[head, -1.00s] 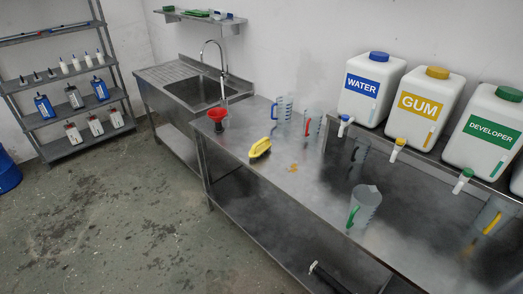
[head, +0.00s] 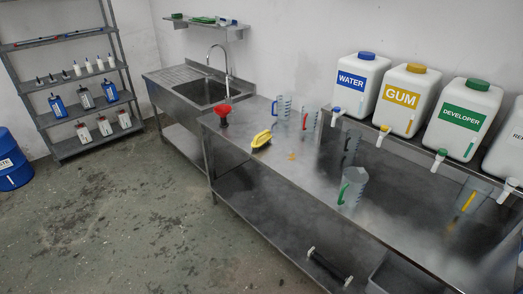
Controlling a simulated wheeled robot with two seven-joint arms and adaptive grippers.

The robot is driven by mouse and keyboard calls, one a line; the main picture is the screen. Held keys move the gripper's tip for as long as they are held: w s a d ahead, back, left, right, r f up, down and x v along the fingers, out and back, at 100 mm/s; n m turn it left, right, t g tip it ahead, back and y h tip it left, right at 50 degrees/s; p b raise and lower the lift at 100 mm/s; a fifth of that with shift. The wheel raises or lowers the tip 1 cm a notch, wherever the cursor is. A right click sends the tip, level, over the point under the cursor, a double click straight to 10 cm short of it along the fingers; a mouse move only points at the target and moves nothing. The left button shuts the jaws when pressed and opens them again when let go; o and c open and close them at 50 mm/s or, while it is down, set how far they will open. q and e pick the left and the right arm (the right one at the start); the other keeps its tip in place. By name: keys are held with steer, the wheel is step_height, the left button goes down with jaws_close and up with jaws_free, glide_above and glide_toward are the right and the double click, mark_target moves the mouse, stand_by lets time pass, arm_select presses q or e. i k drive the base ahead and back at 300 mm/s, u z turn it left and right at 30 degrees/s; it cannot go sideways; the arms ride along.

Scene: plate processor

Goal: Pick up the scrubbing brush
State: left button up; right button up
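The scrubbing brush (head: 261,139) is yellow and lies on the steel worktop (head: 232,146), close to its front edge. It sits to the right of and a little nearer than a red funnel (head: 223,116). Small orange-yellow spots (head: 292,156) mark the worktop just right of the brush. Neither of my grippers is in the head view, and nothing touches the brush.
Jugs with a blue handle (head: 283,107), a red handle (head: 310,119) and a green handle (head: 352,187) stand on the worktop. White containers labelled WATER (head: 355,103), GUM and DEVELOPER line the back right. A sink (head: 203,92) is beyond. The floor at left is open.

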mark_target(263, 138)
steer(key=u, duration=1)
steer(key=i, duration=1.5)
steer(key=z, duration=0.8)
